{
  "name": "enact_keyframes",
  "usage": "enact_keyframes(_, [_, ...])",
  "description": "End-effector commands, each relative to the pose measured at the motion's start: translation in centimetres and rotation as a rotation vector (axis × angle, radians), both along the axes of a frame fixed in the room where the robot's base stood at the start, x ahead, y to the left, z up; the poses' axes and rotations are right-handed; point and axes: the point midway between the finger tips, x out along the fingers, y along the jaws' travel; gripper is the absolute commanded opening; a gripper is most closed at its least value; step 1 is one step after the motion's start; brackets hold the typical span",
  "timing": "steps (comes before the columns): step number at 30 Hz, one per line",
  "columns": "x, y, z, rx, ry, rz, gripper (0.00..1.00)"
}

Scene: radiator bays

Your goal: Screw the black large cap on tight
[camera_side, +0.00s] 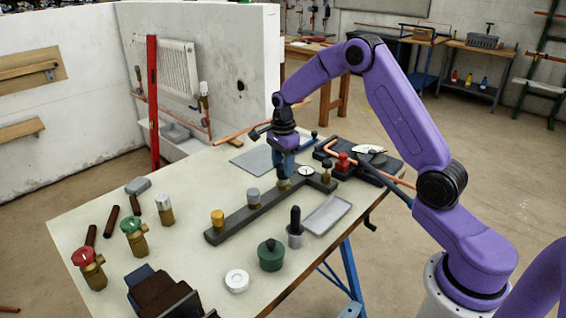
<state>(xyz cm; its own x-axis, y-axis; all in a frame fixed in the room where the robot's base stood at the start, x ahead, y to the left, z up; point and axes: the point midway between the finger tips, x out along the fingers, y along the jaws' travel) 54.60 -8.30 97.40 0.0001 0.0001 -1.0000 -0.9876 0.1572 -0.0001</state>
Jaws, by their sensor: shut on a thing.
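My gripper (284,172) points straight down over a dark manifold bar (236,221) on the bench. Its fingers are shut on a cap at the top of a brass fitting (284,185) near the bar's far end. The fingers hide most of this cap, and its colour is hard to make out; I take it for the black large cap. How far it sits on the thread cannot be told. A yellow cap (217,216) and a grey cap (253,194) stand upright on the same bar, to the left.
A round gauge (306,172) is right beside my gripper. A grey tray (327,215), a black-handled tool in a cup (295,228), a dark green pot (270,257) and a white disc (237,281) lie in front. Brass valves (88,266) stand at left. Copper pipes (345,158) are behind right.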

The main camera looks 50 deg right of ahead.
Motion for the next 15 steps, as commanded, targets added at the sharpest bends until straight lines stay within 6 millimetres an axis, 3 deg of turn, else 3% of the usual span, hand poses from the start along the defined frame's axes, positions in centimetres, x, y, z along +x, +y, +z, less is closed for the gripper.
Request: enact_keyframes(15, [-0.01,0.02,-0.73,0.0,0.0,0.001,0.15])
